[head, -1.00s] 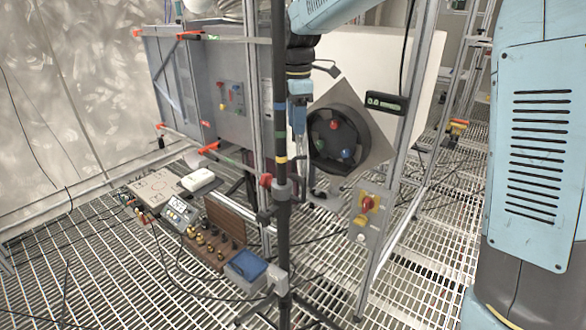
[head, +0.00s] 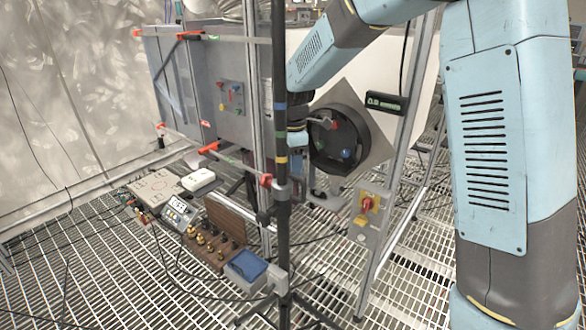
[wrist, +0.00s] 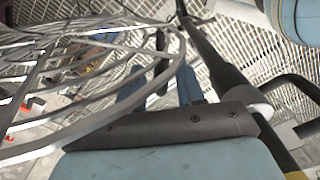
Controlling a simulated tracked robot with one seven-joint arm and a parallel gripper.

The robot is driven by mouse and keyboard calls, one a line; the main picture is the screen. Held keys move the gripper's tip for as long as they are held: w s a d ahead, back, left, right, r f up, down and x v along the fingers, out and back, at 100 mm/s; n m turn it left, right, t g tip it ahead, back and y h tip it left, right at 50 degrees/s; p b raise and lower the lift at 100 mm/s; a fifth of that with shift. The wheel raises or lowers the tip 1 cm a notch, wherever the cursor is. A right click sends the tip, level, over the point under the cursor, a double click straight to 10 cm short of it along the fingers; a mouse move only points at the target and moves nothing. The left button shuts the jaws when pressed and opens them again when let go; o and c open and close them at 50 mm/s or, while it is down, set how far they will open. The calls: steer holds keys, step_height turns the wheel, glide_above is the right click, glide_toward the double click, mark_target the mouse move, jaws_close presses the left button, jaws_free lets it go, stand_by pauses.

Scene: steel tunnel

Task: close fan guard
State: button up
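The fan guard (wrist: 75,75), a grille of curved pale metal wires, fills the left of the wrist view, very near my gripper. My gripper (wrist: 160,85) shows two blue fingers spread apart. The guard's outer wires cross in front of and beside the fingers; I cannot tell whether a wire lies between them. In the head view my gripper (head: 297,155) is mostly hidden behind the dark pole. A round black housing (head: 365,127) on a tilted square plate, with coloured parts inside, is just right of it. The guard cannot be made out clearly in the head view.
A dark upright pole (head: 282,215) with coloured bands stands in front of my gripper. Metal frame posts (head: 388,215) carry a red-knob switch box (head: 366,205). Electrical boxes and a blue-lidded box (head: 246,266) lie on the grating floor. A grey cabinet (head: 225,120) stands left.

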steer(key=shift+f, duration=0.65)
steer(key=shift+c, duration=0.2)
steer(key=c, duration=0.6)
jaws_close()
steer(key=shift+r, duration=0.1)
